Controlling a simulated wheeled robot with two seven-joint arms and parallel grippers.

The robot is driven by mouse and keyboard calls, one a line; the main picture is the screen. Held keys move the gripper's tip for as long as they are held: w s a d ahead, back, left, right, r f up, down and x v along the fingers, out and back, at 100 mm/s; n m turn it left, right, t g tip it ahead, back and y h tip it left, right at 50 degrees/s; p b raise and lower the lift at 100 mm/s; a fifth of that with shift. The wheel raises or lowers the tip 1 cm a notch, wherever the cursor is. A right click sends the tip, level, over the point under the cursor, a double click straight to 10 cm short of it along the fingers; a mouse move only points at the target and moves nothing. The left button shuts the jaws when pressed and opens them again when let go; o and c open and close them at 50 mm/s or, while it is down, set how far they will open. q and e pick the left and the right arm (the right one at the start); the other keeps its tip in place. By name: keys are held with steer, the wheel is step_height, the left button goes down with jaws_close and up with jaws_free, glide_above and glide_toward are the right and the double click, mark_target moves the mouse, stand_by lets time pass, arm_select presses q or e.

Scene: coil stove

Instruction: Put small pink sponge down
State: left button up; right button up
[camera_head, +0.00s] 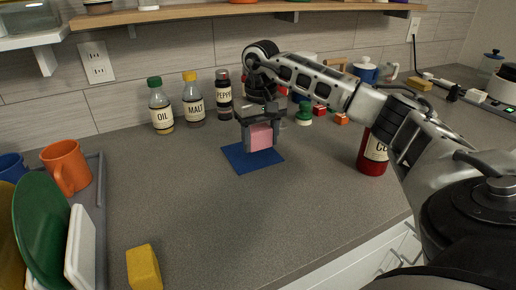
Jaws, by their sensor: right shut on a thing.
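The small pink sponge (261,138) is upright between the fingers of my right gripper (262,140), which is shut on it. The gripper points down over a flat blue mat (248,162) on the grey counter. The sponge's lower edge is over the mat; I cannot tell whether it touches. My left gripper is not in view.
A red container (372,154) stands at the right under my arm. A yellow sponge (144,268) and a dish rack (98,215) are at the left. The counter's middle is clear.

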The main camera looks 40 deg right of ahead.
mark_target(258, 150)
steer(key=shift+w+a+f+p, duration=0.1)
steer(key=shift+w+f+p, duration=0.1)
steer(key=shift+f, duration=0.8)
steer(key=shift+w+f+p, duration=0.15)
steer(key=shift+f+p, duration=0.05)
steer(key=shift+f, duration=0.75)
steer(key=shift+f, duration=0.2)
steer(key=o, duration=1)
steer(key=shift+r, duration=0.15)
step_height(258, 150, up, 12)
steer(key=shift+r+b, duration=0.1)
steer(key=shift+b, duration=0.25)
